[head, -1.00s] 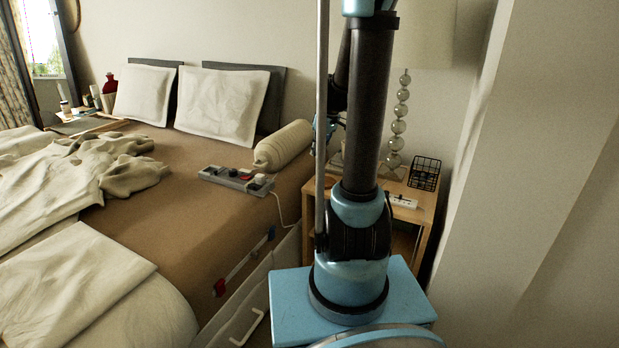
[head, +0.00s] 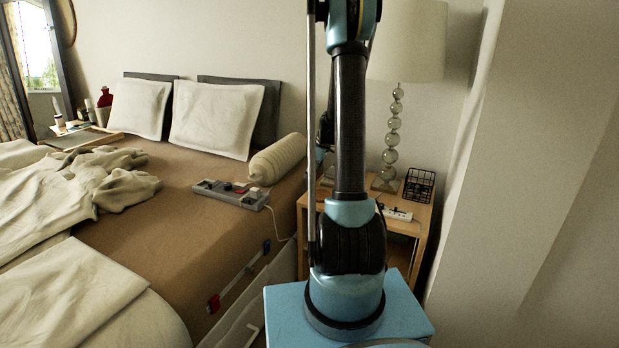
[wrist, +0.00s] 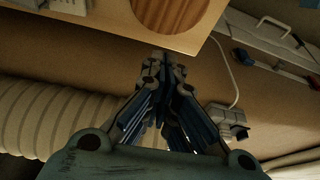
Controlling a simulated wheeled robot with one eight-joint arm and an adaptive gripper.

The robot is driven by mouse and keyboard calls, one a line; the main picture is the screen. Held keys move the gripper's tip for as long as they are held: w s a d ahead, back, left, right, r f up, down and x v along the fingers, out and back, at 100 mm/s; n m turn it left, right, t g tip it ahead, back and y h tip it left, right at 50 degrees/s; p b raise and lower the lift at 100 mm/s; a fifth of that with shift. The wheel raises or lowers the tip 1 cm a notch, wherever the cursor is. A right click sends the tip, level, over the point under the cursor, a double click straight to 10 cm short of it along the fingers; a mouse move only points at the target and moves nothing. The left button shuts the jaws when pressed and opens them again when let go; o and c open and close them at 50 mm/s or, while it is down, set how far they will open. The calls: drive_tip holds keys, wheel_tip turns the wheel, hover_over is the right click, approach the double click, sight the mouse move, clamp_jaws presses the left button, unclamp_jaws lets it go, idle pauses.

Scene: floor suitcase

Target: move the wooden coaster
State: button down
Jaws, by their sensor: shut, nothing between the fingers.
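The wooden coaster (wrist: 172,10) is a round, dark brown disc lying flat on the pale wooden bedside table (wrist: 203,38), cut off by the top edge of the wrist view. In the head view my gripper is mostly hidden behind my arm.
On the table stand a lamp with stacked glass balls (head: 391,140), a black wire basket (head: 419,186) and a white power strip (head: 397,213). A wall (head: 520,180) closes the right.

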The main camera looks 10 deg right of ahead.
sight(306, 195)
drive_tip(key=shift+x, duration=3.8)
